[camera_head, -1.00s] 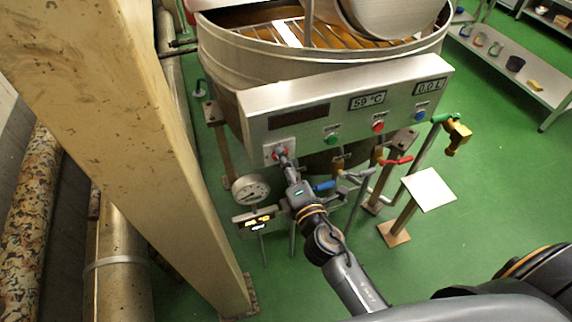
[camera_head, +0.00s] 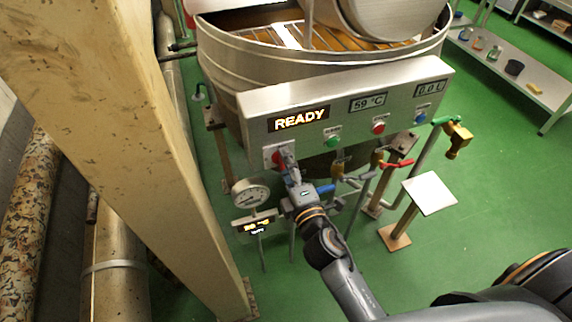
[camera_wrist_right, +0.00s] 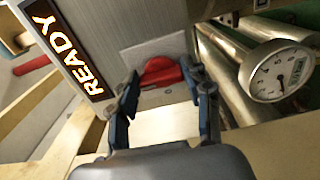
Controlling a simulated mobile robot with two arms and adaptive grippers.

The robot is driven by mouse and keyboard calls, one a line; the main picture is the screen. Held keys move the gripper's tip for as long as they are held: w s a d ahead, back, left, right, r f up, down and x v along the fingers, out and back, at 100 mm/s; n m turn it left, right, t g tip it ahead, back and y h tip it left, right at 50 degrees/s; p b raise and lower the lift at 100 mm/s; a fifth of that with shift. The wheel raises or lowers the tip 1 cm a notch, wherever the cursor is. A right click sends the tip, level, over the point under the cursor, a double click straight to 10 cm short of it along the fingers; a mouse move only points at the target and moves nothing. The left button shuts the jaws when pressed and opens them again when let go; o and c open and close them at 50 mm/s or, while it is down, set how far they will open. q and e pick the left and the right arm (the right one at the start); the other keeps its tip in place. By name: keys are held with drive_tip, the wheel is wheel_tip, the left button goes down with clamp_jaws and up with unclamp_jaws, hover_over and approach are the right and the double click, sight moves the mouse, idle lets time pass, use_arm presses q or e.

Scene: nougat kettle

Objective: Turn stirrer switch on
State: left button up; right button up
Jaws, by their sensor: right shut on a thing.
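The stirrer switch (camera_wrist_right: 160,72) is a red rotary knob on a light square plate at the lower left of the kettle's control panel (camera_head: 350,102). In the head view the red of the switch (camera_head: 276,158) shows just left of my right gripper (camera_head: 289,162). In the right wrist view my right gripper (camera_wrist_right: 162,100) has its two fingers on either side of the red knob, shut on it. The panel display (camera_head: 299,119) is lit and reads READY. My left gripper is not in view.
A green button (camera_head: 333,141), a red button (camera_head: 378,127) and a blue button (camera_head: 421,116) sit along the panel. A pressure gauge (camera_head: 251,194) hangs below. A beige column (camera_head: 150,150) stands to the left. Green floor (camera_head: 500,200) is open at the right.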

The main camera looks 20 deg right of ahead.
drive_tip(key=o, duration=1.2)
drive_tip(key=shift+c, duration=0.2)
drive_tip(key=s, duration=0.7)
drive_tip(key=shift+s+d, duration=0.15)
drive_tip(key=shift+s, duration=0.1)
